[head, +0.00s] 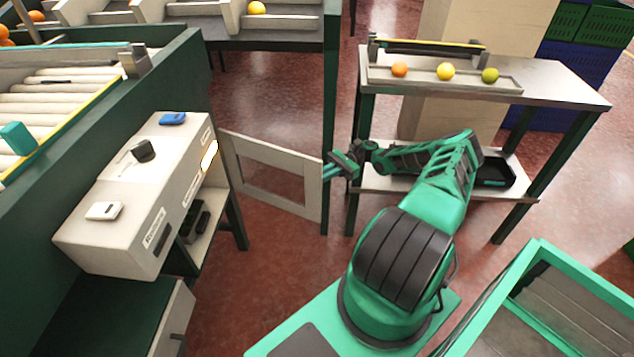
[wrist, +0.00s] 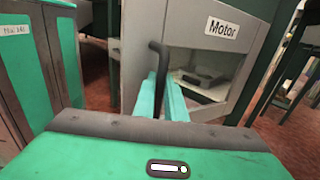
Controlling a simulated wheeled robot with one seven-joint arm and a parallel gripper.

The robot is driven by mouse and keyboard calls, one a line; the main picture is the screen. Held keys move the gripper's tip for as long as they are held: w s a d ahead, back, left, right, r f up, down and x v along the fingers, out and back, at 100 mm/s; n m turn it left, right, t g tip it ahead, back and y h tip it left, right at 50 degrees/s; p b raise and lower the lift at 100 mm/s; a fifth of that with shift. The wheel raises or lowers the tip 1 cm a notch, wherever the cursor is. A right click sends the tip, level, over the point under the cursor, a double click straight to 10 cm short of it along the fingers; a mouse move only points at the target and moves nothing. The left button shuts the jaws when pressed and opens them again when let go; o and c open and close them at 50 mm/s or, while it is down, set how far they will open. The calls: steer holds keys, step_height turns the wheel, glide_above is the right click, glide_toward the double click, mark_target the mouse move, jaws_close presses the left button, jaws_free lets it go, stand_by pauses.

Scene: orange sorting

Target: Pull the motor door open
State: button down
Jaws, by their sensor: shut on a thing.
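The motor door (head: 266,207) is a pale framed panel with a rectangular window. In the head view it stands swung out from the cabinet, hinged at its left side. My gripper (head: 328,169) is at its free right edge. In the wrist view my green fingers (wrist: 168,100) are shut on the dark bent door handle (wrist: 157,58), whose upper end sticks up above them. The white "Motor" label (wrist: 222,28) shows to the right of the handle. The handle's grasped part is hidden by the fingers.
The cabinet (head: 105,232) has an open shelf with dark items (wrist: 205,78). A side table (head: 545,85) with a tray of fruit stands at the right, its lower shelf near my arm. A green post (head: 331,120) rises beside the door's free edge. Red floor (head: 280,275) is clear before the door.

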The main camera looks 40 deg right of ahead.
steer(key=shift+w+a+r, duration=0.15)
steer(key=shift+w+a, duration=0.05)
steer(key=shift+w, duration=0.2)
steer(key=c, duration=1.8)
jaws_free()
steer(key=shift+s+d, duration=0.15)
